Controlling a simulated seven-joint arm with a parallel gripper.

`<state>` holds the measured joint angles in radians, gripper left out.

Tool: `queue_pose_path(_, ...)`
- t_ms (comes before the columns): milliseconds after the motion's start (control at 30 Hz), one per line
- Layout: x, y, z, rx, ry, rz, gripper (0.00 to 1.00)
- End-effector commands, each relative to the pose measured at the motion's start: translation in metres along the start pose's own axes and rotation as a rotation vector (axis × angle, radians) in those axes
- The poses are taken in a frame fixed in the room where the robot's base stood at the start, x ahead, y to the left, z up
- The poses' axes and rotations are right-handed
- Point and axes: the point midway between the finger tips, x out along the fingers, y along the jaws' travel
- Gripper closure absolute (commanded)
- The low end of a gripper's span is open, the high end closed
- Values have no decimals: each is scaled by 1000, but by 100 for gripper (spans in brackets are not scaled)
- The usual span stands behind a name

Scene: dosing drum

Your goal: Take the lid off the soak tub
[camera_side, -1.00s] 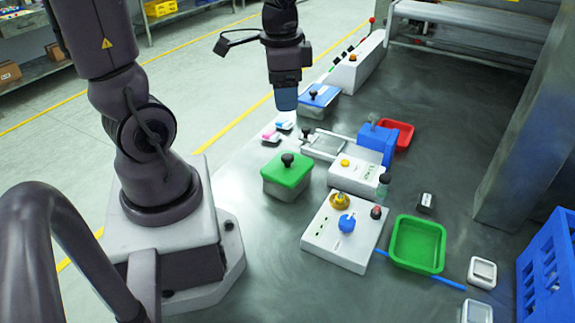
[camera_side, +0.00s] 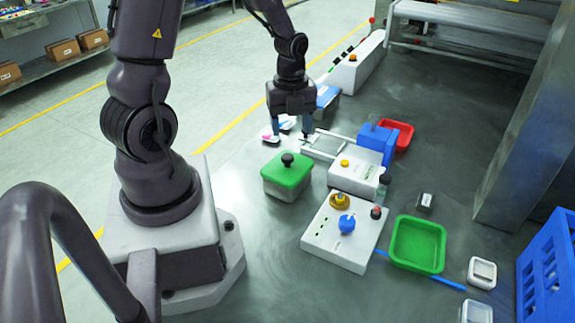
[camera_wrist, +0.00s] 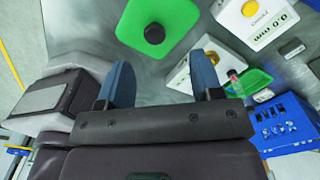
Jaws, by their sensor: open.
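A grey tub (camera_side: 284,191) with a green lid (camera_side: 297,176) and a black knob (camera_side: 287,159) stands on the bench; the lid is on it. The green lid also shows at the top of the wrist view (camera_wrist: 133,22). A second tub with a blue lid (camera_side: 326,96) stands farther back, partly hidden by my gripper. I cannot tell by name which is the soak tub. My gripper (camera_side: 291,127) is open and empty, pointing down, above and behind the green-lidded tub. In the wrist view, its blue fingers (camera_wrist: 163,75) are wide apart, with the green lid beyond them.
White control boxes (camera_side: 343,243) (camera_side: 356,178) stand right of the green-lidded tub. A blue block (camera_side: 376,143), a red tray (camera_side: 403,134) and a green tray (camera_side: 398,262) lie farther right. A blue crate (camera_side: 548,275) is at the right edge. Bench left of the tub is clear.

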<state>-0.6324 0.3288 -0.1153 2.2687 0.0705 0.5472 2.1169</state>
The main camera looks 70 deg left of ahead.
Motion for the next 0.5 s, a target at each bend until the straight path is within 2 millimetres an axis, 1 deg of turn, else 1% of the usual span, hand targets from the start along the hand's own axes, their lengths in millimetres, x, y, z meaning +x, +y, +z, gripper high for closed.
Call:
queue_pose_path(33,10,1,-1,2,4,6,40)
queue_pose_path(100,20,1,-1,1,3,5,40)
queue_pose_path(367,40,3,-2,0,2,4,40)
queue_pose_path(500,61,9,-6,-2,3,6,40)
